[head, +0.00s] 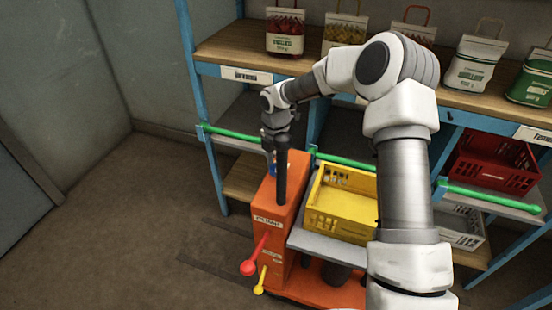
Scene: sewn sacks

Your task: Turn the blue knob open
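An orange machine (268,212) stands on the floor near the middle of the head view. A small patch of blue (271,160), which looks like the blue knob, shows at the top of the machine. It is mostly hidden by my gripper (275,150), which reaches down from above, at or very close to it. A dark upright bar (282,175) stands beside it and hides part of the area. The fingers are too small and covered to show whether they are open, shut or touching the knob.
The machine carries a red-knobbed lever (250,267) and a yellow-knobbed lever (259,289) low on its front. A yellow crate (338,222) sits to its right. Behind are blue-framed shelves with sacks, green rails (240,133) and a red crate (493,165). Floor at left is clear.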

